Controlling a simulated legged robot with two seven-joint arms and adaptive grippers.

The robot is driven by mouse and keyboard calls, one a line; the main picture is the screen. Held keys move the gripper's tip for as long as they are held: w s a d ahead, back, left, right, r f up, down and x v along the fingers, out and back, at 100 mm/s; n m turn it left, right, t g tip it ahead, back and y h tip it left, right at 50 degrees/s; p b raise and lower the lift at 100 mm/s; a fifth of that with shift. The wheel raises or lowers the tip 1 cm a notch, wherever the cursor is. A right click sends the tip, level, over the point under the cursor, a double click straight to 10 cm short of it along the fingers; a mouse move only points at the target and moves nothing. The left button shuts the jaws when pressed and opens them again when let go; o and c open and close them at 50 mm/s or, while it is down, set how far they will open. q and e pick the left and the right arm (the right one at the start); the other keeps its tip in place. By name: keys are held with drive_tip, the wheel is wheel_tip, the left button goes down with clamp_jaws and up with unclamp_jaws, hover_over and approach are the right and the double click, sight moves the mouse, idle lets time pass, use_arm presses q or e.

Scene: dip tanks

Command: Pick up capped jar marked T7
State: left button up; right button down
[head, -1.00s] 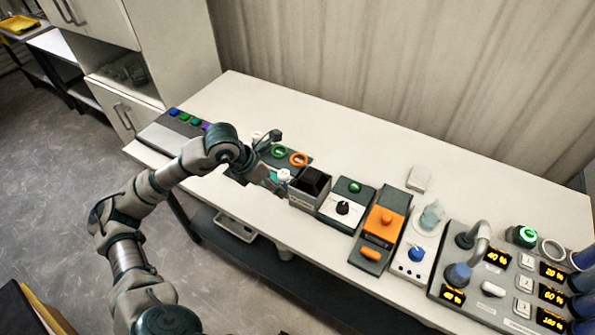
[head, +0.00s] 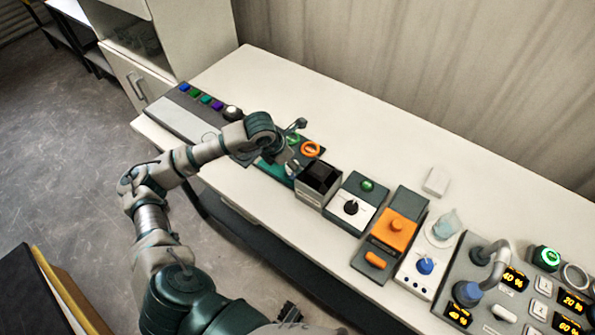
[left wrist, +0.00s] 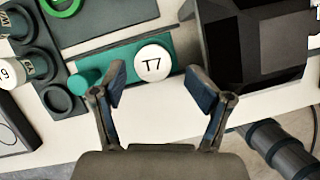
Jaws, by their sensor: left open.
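The capped jar marked T7 (left wrist: 153,63) shows in the left wrist view, its round white cap facing up with dark lettering. It stands at the teal holder (left wrist: 117,58), beside a teal knob or peg (left wrist: 84,82). My left gripper (left wrist: 157,88) is open and empty, with the jar's cap lying just beyond and between its fingertips in the picture. In the head view my left gripper (head: 287,158) is over the left part of the bench, at the teal holder (head: 275,170), and largely hides the jar.
A black open box (head: 318,184) stands close right of the jar. Other capped jars in dark round seats (left wrist: 34,65) are to the left. A green ring and an orange ring (head: 311,149) lie behind. Instrument panels line the bench (head: 380,120) to the right; its back strip is mostly clear.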

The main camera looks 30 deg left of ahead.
use_arm(q)
drive_tip(key=a+f, duration=0.2)
drive_tip(key=shift+w+a+f, duration=0.3)
drive_tip(key=shift+a, duration=0.1)
drive_tip(key=d+f, duration=0.2)
drive_tip(key=f, duration=0.1)
drive_tip(key=shift+w+d, duration=0.4)
drive_tip(key=shift+d+f, duration=0.1)
drive_tip(key=shift+d, duration=0.15)
drive_tip(key=shift+w+d, duration=0.1)
drive_tip(key=shift+w, duration=0.15)
drive_tip(key=shift+w+f, duration=0.1)
drive_tip(key=shift+w, duration=0.1)
drive_tip(key=shift+c, duration=0.6)
drive_tip(key=shift+w, duration=0.1)
drive_tip(key=c, duration=0.7)
drive_tip(key=shift+s+a+r, duration=0.2)
drive_tip(key=shift+c, duration=0.4)
drive_tip(key=shift+a+f, duration=0.15)
drive_tip(key=shift+a, duration=0.15)
drive_tip(key=c, duration=0.4)
use_arm(e)
drive_tip(key=shift+w+a+r, duration=0.1)
drive_tip(key=shift+a+r, duration=0.2)
drive_tip(key=shift+a, duration=0.2)
